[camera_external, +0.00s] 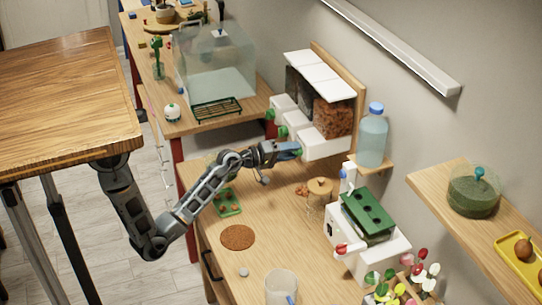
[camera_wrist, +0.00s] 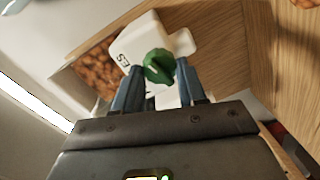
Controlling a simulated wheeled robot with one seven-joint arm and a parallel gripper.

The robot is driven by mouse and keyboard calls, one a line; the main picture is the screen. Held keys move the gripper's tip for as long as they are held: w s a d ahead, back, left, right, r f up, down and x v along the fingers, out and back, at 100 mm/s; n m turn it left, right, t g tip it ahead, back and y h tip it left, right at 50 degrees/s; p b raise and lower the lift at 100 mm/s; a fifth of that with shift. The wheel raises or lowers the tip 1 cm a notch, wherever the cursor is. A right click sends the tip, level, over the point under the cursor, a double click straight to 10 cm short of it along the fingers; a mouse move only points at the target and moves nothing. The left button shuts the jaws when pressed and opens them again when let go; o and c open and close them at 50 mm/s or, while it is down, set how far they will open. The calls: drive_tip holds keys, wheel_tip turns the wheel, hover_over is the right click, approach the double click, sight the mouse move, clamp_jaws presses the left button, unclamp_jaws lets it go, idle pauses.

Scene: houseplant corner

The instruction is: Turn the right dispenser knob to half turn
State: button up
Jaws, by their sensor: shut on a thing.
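The right dispenser (camera_external: 325,147) is the nearest of three white-lidded bins on the wall board and holds reddish-brown chunks. Its round green knob (camera_wrist: 158,67) sits on the white front in the wrist view, with a short pale mark on its face. My gripper (camera_wrist: 157,75) has one blue finger on each side of this knob and is shut on it. In the external view my gripper (camera_external: 296,151) reaches the dispenser's front from the left and hides the knob. The middle knob (camera_external: 282,132) and the left knob (camera_external: 271,114) are green too.
A blue-capped bottle (camera_external: 372,138) stands on a small shelf right of the dispensers. A glass tank (camera_external: 217,65) stands behind on the left. Below the arm, the bench holds a brown round mat (camera_external: 238,237), a green tray (camera_external: 228,202) and a cork-topped jar (camera_external: 320,187).

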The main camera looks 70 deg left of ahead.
drive_tip(key=m+b, duration=0.1)
drive_tip(key=m, duration=0.4)
drive_tip(key=shift+d+f, duration=0.1)
drive_tip(key=shift+f, duration=0.05)
drive_tip(key=m+y+b, duration=0.1)
drive_tip(key=m+b, duration=0.1)
drive_tip(key=m, duration=0.3)
drive_tip(key=shift+d+b, duration=0.1)
drive_tip(key=shift+b, duration=0.2)
drive_tip(key=shift+d+m+t+y+b, duration=0.1)
drive_tip(key=shift+m+t+y+b, duration=0.15)
drive_tip(key=shift+m+b, duration=1.55)
drive_tip(key=shift+d+m+t+y+b, duration=0.2)
drive_tip(key=shift+m+b, duration=0.25)
drive_tip(key=shift+m, duration=2.55)
drive_tip(key=shift+a, duration=0.15)
drive_tip(key=o, duration=1.1)
drive_tip(key=shift+c, duration=0.2)
